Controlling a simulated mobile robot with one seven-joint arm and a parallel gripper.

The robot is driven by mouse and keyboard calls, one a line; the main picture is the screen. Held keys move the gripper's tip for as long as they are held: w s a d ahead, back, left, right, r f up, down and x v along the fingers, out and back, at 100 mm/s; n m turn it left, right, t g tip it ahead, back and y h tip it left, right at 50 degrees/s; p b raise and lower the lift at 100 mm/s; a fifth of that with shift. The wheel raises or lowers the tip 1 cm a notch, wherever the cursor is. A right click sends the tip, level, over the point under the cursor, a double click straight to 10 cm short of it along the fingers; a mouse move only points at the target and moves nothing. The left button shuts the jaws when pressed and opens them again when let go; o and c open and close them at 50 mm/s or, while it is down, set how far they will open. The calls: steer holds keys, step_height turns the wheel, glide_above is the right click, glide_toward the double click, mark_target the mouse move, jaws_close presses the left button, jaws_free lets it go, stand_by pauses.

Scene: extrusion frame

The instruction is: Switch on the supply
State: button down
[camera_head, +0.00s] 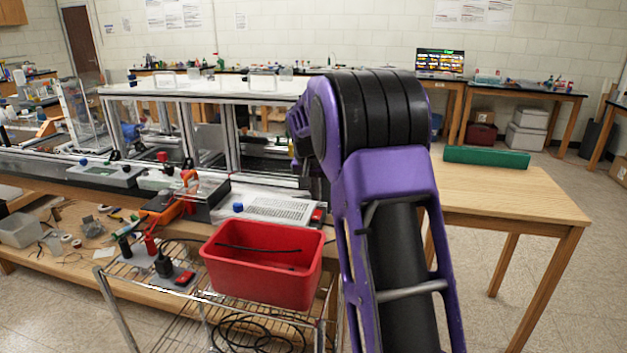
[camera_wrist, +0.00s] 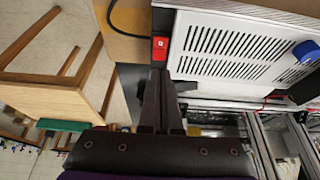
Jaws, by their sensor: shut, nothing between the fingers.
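The supply (camera_head: 275,208) is a low white box with a slotted vent top on the bench, in front of the framed enclosure. A red switch (camera_head: 318,215) sits at its right end and a blue knob (camera_head: 238,207) at its left. In the wrist view the supply (camera_wrist: 228,48) fills the upper right, with the red switch (camera_wrist: 160,43) at its left corner and the blue knob (camera_wrist: 306,52) at the far right. My gripper (camera_wrist: 159,72) is shut and empty, its tips just below the red switch in the picture. Contact cannot be told. My arm hides the gripper in the head view.
A red bin (camera_head: 262,270) on a wire cart stands in front of the bench. The aluminium-framed enclosure (camera_head: 225,130) rises behind the supply. A wooden table (camera_head: 500,195) with a green case (camera_head: 487,157) stands right. An orange clamp-like tool (camera_head: 170,208) lies left of the supply.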

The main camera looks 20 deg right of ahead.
mark_target(316, 215)
steer(key=shift+s+x, duration=0.2)
steer(key=shift+x, duration=1.8)
steer(key=shift+a+f, duration=0.1)
steer(key=shift+w+f, duration=0.15)
steer(key=shift+f, duration=0.15)
steer(key=shift+s+a+b, duration=0.4)
steer(key=shift+s+b, duration=0.2)
steer(key=shift+s, duration=0.15)
steer(key=shift+r, duration=0.1)
